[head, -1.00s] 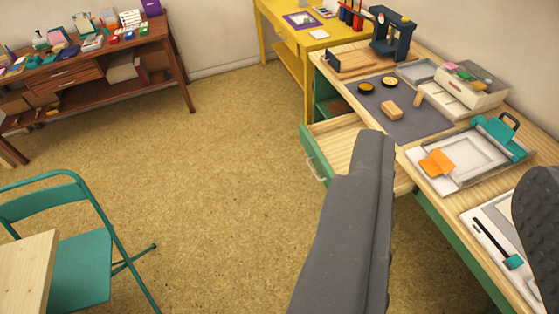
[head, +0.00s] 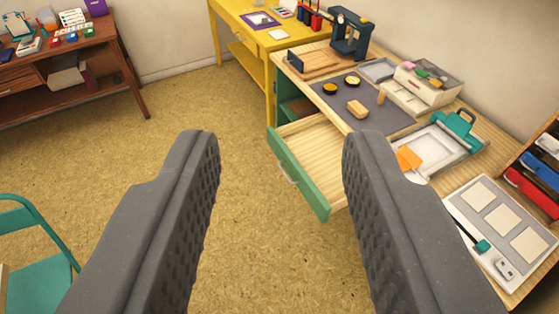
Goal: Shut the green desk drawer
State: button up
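The green desk drawer (head: 299,176) stands pulled out from the desk on the right. It has a green front, a pale wooden inside that looks empty in the part I see, and a light metal handle (head: 287,174). The desk (head: 489,142) has a pale wooden top and green sides. My gripper (head: 279,140) is open and empty, with its two dark grey fingers wide apart. The drawer shows between the fingers, farther off, and nothing touches it. The right finger hides part of the desk front and the drawer's near right side.
A yellow table (head: 228,25) stands behind the desk. A brown wooden desk (head: 121,62) with small items is at the far left. A teal folding chair (head: 33,240) is at the lower left. The floor (head: 185,108) between them is clear.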

aim_at(310, 148)
jog(key=i, duration=0.95)
jog(key=k, duration=1.05)
jog(key=z, duration=0.5)
jog(key=i, duration=1.65)
jog(key=u, duration=0.85)
